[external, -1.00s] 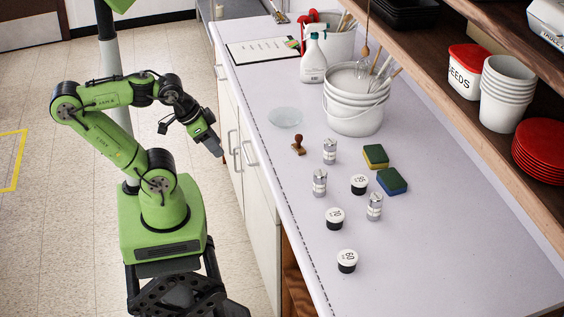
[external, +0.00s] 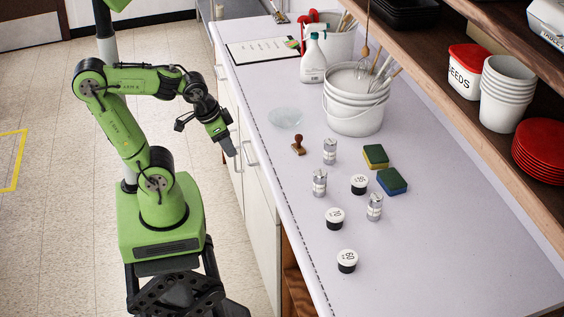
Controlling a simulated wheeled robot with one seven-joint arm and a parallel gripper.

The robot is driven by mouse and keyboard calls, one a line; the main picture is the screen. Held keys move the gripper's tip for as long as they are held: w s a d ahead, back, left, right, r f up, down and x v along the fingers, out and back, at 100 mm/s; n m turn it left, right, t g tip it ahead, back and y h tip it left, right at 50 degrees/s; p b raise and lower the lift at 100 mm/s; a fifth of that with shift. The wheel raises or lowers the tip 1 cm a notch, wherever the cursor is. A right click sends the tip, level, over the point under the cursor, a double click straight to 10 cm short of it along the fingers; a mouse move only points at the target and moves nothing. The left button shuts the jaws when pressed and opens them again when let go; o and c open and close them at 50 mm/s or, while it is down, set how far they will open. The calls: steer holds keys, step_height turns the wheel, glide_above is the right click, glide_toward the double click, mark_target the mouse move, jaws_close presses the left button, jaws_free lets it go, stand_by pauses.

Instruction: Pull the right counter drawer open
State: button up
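The counter's front (external: 262,215) is a row of white panels with pale bar handles, seen at a steep angle. One handle (external: 249,152) shows just right of my gripper (external: 231,153). Another handle (external: 220,72) is farther back along the front. My gripper points down beside the counter front, close to the handles, and covers part of the front. I cannot tell whether it touches a handle. Its fingers are too small and edge-on to tell if they are open or shut. No panel visibly stands out from the front.
The countertop (external: 450,240) carries white buckets (external: 355,105), a spray bottle (external: 313,58), sponges (external: 391,181), a stamp (external: 299,146) and several small jars and weights. An open wooden shelf bay (external: 295,290) lies at the near end. The floor left of my arm is clear.

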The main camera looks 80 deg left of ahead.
steer(key=w+a+f+g+y+p, duration=0.1)
steer(key=w+a+f+g+y, duration=0.2)
steer(key=f, duration=0.4)
steer(key=w+a+f+g+y+p, duration=0.2)
steer(key=w+a+f, duration=0.25)
steer(key=f, duration=0.25)
steer(key=s+a+f+m+t+y+p, duration=0.15)
steer(key=a+f+m+t+y, duration=0.45)
steer(key=a+f+m+y, duration=0.75)
steer(key=w+a+f+h, duration=0.1)
steer(key=a+f, duration=0.1)
steer(key=a, duration=0.2)
steer(key=w+a+f+n+h, duration=0.1)
steer(key=w+a+f+h, duration=0.1)
steer(key=a, duration=0.3)
steer(key=w+a+f+n+h, duration=0.1)
steer(key=w+a+f, duration=0.1)
steer(key=a, duration=0.3)
steer(key=shift+w+a+n+g+h+b, duration=0.1)
steer(key=shift+a+n+g+h+b, duration=0.1)
steer(key=shift+n+g+h+b, duration=0.1)
jaws_close()
